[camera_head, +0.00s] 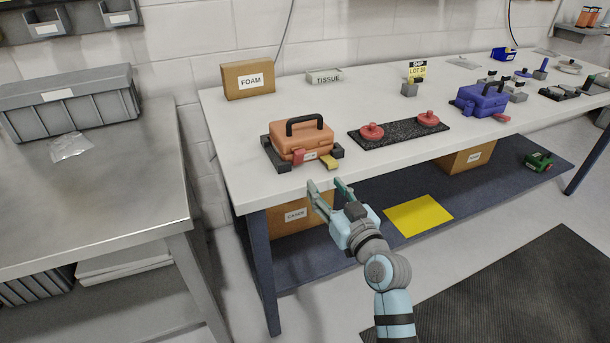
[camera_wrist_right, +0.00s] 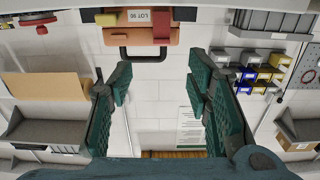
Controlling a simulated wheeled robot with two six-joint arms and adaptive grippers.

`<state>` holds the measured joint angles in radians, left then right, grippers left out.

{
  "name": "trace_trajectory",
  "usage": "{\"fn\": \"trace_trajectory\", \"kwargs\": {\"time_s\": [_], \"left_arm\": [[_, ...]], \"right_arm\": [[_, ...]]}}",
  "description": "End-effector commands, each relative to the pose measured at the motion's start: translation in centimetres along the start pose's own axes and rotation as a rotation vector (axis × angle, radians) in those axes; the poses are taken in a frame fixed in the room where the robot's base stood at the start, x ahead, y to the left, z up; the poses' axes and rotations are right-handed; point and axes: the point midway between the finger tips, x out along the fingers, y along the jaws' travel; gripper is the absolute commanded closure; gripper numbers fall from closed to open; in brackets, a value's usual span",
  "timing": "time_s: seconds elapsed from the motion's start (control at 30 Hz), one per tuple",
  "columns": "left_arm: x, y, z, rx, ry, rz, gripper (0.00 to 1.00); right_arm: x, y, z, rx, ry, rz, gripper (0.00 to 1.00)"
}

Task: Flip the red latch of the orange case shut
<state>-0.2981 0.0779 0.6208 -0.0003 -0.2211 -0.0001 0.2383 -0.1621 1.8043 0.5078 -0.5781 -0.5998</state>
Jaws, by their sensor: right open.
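The orange case (camera_head: 296,135) with a black handle sits in a dark grey cradle (camera_head: 281,163) near the table's front left corner. Its red latch (camera_head: 298,156) is on the left of the front side. A yellow latch (camera_head: 329,162) sticks out at the right. In the right wrist view the orange case (camera_wrist_right: 139,36) is at the top, with the red latch (camera_wrist_right: 161,30) against its face and the yellow latch (camera_wrist_right: 106,18) beside it. My right gripper (camera_head: 326,184) is open and empty, in front of the case and apart from it. My left gripper is out of view.
A black mat (camera_head: 398,134) with two red-knobbed discs lies right of the case. A blue case (camera_head: 482,99) stands farther right. The foam box (camera_head: 248,81) is behind. The table's front edge (camera_head: 380,170) runs close by my right gripper.

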Motion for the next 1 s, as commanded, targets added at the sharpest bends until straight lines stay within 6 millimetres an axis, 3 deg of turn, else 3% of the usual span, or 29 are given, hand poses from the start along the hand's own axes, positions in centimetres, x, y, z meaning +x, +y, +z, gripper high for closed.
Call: {"fn": "trace_trajectory", "kwargs": {"time_s": [0.17,0.4,0.5,0.67,0.9,1.0], "left_arm": [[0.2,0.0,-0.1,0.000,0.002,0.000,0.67],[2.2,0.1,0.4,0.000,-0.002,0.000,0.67],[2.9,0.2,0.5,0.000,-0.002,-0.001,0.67],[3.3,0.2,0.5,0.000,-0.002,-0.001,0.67],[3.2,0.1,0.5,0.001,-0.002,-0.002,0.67],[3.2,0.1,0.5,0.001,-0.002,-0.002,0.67]], "right_arm": [[3.6,-0.2,-0.6,0.001,0.004,-0.003,0.55],[10.8,-0.4,-0.4,0.000,0.003,-0.005,0.55],[12.6,-0.4,-0.4,0.000,0.002,-0.005,0.55],[14.0,-0.3,-0.6,0.000,0.001,-0.003,0.55],[14.1,-0.3,-0.7,0.000,0.000,-0.002,0.55],[14.1,-0.2,-0.7,0.000,0.000,-0.002,0.68]]}}
